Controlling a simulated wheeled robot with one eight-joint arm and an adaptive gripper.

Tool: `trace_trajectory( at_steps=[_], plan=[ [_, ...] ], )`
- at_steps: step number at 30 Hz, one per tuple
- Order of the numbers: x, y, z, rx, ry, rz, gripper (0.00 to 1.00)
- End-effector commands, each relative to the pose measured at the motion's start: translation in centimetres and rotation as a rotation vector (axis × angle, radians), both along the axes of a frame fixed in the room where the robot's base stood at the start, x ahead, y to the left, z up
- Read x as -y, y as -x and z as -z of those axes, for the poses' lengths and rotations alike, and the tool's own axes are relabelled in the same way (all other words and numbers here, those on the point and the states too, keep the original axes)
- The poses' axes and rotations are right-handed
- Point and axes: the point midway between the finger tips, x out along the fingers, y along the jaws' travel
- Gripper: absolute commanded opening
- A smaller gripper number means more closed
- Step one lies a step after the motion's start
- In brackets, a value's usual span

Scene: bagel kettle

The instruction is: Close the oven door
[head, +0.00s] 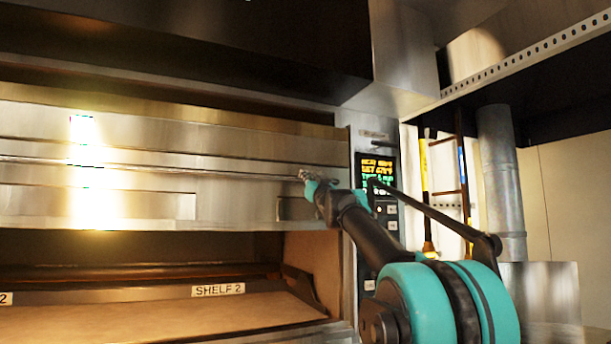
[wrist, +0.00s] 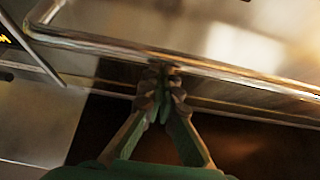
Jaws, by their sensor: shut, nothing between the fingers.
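The oven door (head: 150,205) is a wide brushed-steel panel with a long horizontal handle bar (head: 150,165). The dark oven opening (head: 150,248) shows uncovered below the panel. My gripper (head: 306,177) is at the right end of the door front, close to the handle. In the wrist view my gripper (wrist: 161,90) has its fingertips together, with nothing seen between them. They are right at the lower side of the handle bar (wrist: 235,75); I cannot tell whether they touch it. The fingers cover a small part of the bar.
A shelf labelled SHELF 2 (head: 218,290) lies below. A control panel with a lit display (head: 378,170) stands right of the door. Further right are a ladder (head: 445,168) and a grey pipe (head: 500,180). A dark hood (head: 220,35) overhangs above.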

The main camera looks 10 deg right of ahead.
Motion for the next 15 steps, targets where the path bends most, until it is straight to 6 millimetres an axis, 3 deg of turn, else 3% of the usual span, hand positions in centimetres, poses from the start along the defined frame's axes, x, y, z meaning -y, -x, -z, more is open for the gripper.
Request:
trace_trajectory(
  at_steps=[8,15],
  plan=[
    [0.0,-0.1,6.4,-0.006,0.002,0.003,0.0],
    [0.0,-0.1,14.9,-0.006,0.002,0.003,0.0]
  ],
)
